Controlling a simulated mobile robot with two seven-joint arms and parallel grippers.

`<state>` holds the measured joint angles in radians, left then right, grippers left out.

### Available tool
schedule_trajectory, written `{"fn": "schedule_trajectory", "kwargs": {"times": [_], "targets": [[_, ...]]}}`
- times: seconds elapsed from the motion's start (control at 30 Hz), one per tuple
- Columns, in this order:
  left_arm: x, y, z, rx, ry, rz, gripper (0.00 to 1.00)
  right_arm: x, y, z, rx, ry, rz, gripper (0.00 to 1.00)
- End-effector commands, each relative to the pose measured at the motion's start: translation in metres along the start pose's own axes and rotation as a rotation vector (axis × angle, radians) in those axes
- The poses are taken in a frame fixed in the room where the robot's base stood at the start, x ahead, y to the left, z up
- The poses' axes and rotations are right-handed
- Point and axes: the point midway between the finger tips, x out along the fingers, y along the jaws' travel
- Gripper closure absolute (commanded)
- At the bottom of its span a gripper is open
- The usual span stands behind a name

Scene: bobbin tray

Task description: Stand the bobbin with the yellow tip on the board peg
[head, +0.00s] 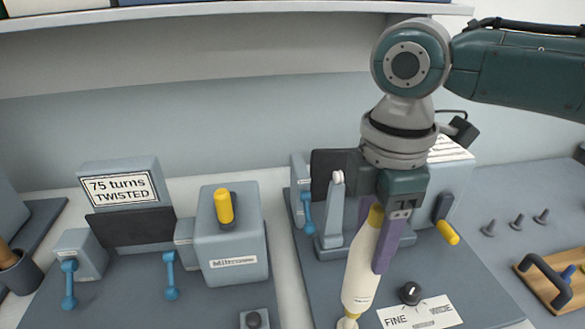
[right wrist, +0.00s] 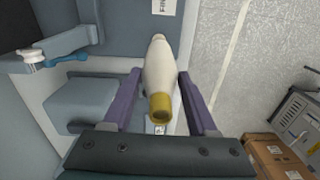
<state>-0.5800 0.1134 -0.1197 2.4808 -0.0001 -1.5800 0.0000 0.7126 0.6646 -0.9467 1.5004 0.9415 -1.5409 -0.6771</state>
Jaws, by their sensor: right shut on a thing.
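The bobbin (head: 362,270) has a cream body and a yellow tip (head: 376,214). It hangs tilted in my right gripper (head: 371,252), tip end up toward the wrist, with its lower end near the bottom edge of the head view. The purple fingers are shut on it. In the right wrist view the bobbin (right wrist: 160,65) lies between both fingers, its yellow end toward the camera. Several grey pegs (head: 517,222) stand upright at the right in the head view, apart from the bobbin; I cannot tell whether one is the board peg. My left gripper is not in view.
A grey machine with a dial (head: 410,292) and a FINE/WIDE label is beside the bobbin. A wooden board with a dark handle (head: 540,282) lies at right. A shelf (head: 200,22) runs overhead.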

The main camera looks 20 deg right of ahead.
Motion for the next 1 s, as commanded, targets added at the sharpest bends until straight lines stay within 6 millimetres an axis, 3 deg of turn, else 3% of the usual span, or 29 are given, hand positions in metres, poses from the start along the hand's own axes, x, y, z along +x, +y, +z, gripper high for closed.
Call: {"fn": "schedule_trajectory", "kwargs": {"times": [0.43, 1.0], "targets": [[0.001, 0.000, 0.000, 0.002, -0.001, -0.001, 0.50, 0.001, 0.000, 0.000, 0.001, 0.001, 0.000, 1.00], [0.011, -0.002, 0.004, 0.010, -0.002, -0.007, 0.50, 0.017, 0.000, 0.000, 0.001, 0.001, 0.000, 1.00]]}}
